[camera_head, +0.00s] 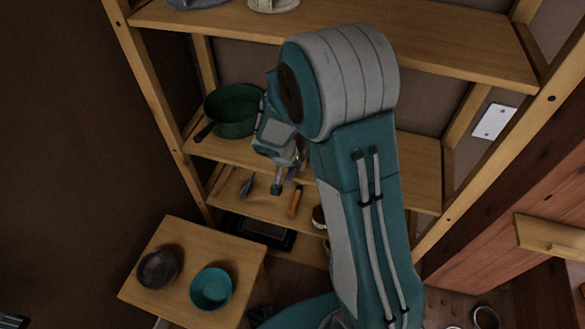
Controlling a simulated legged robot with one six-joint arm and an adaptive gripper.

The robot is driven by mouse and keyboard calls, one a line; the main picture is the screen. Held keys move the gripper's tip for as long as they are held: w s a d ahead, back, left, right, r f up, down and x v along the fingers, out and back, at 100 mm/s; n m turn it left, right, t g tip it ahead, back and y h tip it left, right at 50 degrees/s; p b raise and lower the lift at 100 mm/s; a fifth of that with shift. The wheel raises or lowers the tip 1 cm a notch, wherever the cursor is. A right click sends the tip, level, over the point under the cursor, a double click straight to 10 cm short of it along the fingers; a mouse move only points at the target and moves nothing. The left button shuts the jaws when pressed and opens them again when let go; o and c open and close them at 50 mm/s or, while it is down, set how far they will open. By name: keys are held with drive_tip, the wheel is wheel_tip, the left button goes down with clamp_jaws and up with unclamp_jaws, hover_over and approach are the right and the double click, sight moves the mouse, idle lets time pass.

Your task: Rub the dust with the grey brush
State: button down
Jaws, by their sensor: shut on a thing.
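My gripper (284,176) is in front of the middle shelves of the wooden rack, pointing down and seen from behind the arm. It is shut on a small dark grey piece (277,189) that looks like the grey brush, though it is too small and partly hidden to be sure of its shape. The held piece is over the lower shelf (228,198), but I cannot tell whether it touches it. I cannot make out the dust; my arm covers part of the shelves.
On the lower shelf lie a grey tool (248,185) and an orange-handled tool (295,201). A green pot (232,112) stands on the shelf above. A small table (184,237) at lower left holds a dark bowl (158,268) and a turquoise bowl (211,289). Rack posts flank the arm.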

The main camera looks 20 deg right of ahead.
drive_tip(key=shift+w+d+f, duration=0.15)
drive_tip(key=shift+d+f, duration=0.05)
drive_tip(key=shift+w+d, duration=0.55)
drive_tip(key=shift+w, duration=0.2)
drive_tip(key=shift+w+d+r, duration=0.1)
drive_tip(key=shift+w, duration=0.1)
drive_tip(key=shift+w+d+r, duration=0.1)
drive_tip(key=shift+w+d, duration=0.2)
drive_tip(key=shift+w, duration=0.2)
drive_tip(key=shift+w+d+r, duration=0.1)
drive_tip(key=shift+w+d, duration=0.15)
drive_tip(key=shift+w, duration=0.2)
drive_tip(key=shift+s+a+f, duration=0.2)
drive_tip(key=shift+s+a, duration=0.4)
drive_tip(key=shift+s, duration=0.35)
